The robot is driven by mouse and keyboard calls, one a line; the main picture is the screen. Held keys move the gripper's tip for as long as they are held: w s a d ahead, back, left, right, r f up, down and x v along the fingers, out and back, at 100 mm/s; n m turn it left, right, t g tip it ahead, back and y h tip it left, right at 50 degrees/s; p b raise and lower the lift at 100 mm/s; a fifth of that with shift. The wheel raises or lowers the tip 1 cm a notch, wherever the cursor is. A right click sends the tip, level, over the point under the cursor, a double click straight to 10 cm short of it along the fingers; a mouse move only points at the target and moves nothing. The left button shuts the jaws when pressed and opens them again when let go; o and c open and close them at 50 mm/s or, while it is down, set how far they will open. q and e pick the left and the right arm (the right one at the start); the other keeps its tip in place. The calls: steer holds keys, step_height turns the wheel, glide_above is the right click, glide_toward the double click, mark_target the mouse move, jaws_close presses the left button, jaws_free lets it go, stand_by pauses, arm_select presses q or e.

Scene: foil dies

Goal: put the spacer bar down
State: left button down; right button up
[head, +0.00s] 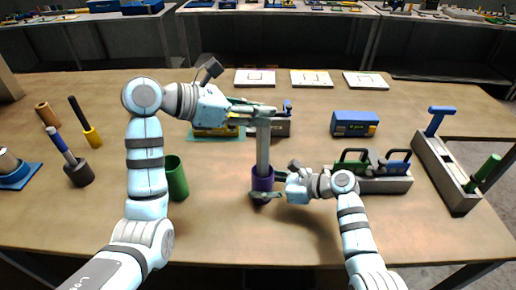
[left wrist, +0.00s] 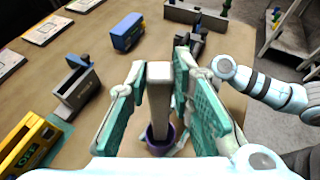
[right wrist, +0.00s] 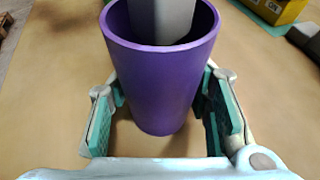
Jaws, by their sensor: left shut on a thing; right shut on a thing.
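The spacer bar looks to be the grey upright bar (head: 263,148); it also shows in the left wrist view (left wrist: 159,100). My left gripper (head: 264,110) is shut on its upper end. The bar's lower part is inside a purple cup (head: 262,183), as the right wrist view shows the bar (right wrist: 161,18) entering the cup's (right wrist: 160,85) open top. The bar's bottom end is hidden by the cup. My right gripper (head: 265,190) is shut around the cup, with a finger on each side. I cannot tell whether the cup touches the table.
A green cup (head: 177,180) stands left. A grey block (head: 385,184) with green and blue handles lies right of my right gripper. A blue box (head: 354,124), a yellow box (head: 212,131) and white cards (head: 311,78) are behind. A long grey holder (head: 440,170) is far right. The front table is clear.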

arm_select(q)
step_height(320, 180, down, 9)
steer(key=shift+r, duration=0.15)
steer(key=c, duration=1.4)
jaws_free()
steer(key=shift+s+a, duration=0.1)
steer(key=shift+a, duration=0.15)
glide_toward(258, 143)
steer(key=shift+v, duration=1.1)
